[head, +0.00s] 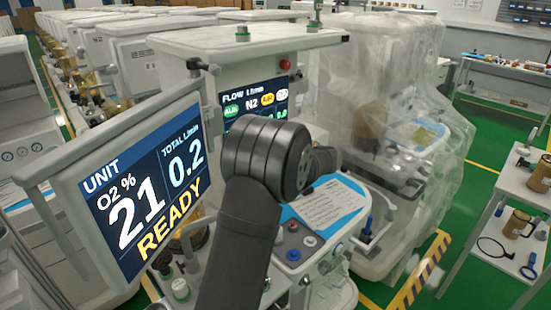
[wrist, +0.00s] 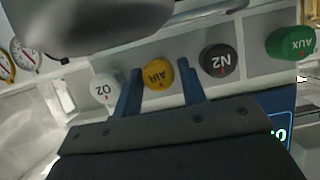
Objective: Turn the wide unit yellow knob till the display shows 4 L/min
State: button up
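The yellow knob (wrist: 157,74), marked AIR, sits on the unit's pale panel in the wrist view, between the white O2 knob (wrist: 104,88) and the black N2 knob (wrist: 219,62). My gripper (wrist: 159,80) is open, with its two blue fingers on either side of the yellow knob. A small gap shows on the right; contact on the left is unclear. In the head view, the large display (head: 145,185) reads UNIT, O2 % 21, TOTAL L/min 0.2, READY. The flow display (head: 256,95) is partly hidden by my arm, which also hides the gripper and knobs there.
A green AUX knob (wrist: 291,43) is at the right and round gauges (wrist: 30,57) are at the left in the wrist view. A plastic-covered unit (head: 385,140) stands close on the right. A white side cart (head: 510,200) is farther right, across green floor.

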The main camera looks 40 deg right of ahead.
jog(key=c, duration=0.7)
jog(key=shift+n, duration=0.3)
jog(key=n+h, duration=0.2)
jog(key=n, duration=0.1)
jog(key=shift+a+f, duration=0.1)
jog(key=shift+a, duration=0.1)
jog(key=n+h, duration=0.1)
jog(key=n, duration=0.1)
jog(key=n+h, duration=0.1)
jog(key=shift+a+f+n+t+h, duration=0.1)
jog(key=shift+f+n+t+h, duration=0.05)
jog(key=shift+n+t+h, duration=0.2)
jog(key=o, duration=0.7)
